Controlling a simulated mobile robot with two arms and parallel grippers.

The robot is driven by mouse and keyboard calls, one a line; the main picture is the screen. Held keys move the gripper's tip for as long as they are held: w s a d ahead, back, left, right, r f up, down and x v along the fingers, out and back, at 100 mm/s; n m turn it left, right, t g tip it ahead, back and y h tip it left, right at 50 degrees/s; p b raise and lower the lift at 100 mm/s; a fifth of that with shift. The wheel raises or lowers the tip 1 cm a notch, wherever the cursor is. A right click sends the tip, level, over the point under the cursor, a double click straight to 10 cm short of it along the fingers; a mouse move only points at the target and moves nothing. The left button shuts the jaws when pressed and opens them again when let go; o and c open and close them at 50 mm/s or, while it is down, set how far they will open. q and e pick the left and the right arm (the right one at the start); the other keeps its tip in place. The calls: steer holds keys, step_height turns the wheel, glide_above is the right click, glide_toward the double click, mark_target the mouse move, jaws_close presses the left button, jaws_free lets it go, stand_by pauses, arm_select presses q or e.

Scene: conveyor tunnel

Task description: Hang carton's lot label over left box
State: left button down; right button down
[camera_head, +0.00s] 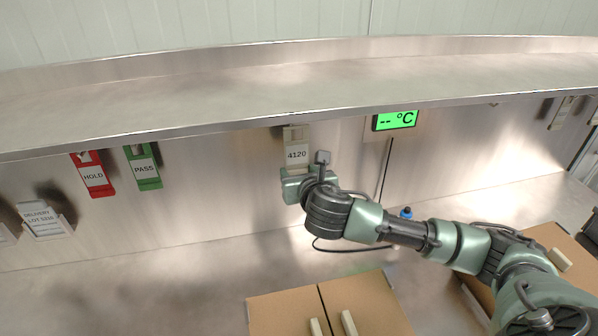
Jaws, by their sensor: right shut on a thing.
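A beige label (296,154) reading 4120 is upright against the steel back wall, just under the shelf edge. My right gripper (307,172) is shut on the lower part of this label. The label's bottom edge is hidden by the gripper, and I cannot tell whether its top rests on a hook. A cardboard box (277,312) lies below at the bottom centre, cut off by the frame. A delivery lot card (40,218) sits in a holder at the far left; its number is hard to read. My left gripper is not in view.
A red HOLD tag (93,176) and a green PASS tag (144,168) hang left on the wall. A green-lit °C display (395,120) is right of the label. The steel shelf (250,90) overhangs. Another cardboard box (548,237) stands right, partly behind my arm.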

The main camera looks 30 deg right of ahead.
steer(key=shift+w, duration=0.1)
stand_by(0.5)
steer(key=shift+w+d+p, duration=0.2)
steer(key=shift+w+p, duration=0.05)
steer(key=shift+w, duration=0.6)
steer(key=shift+w+d+p, duration=0.25)
steer(key=shift+w+p, duration=0.05)
steer(key=shift+w, duration=0.55)
steer(key=shift+w+d+p, duration=0.2)
steer(key=shift+w+p, duration=0.05)
steer(key=shift+w, duration=0.6)
steer(key=shift+f+b, duration=0.3)
steer(key=shift+f, duration=0.6)
steer(key=shift+c, duration=2.3)
jaws_free()
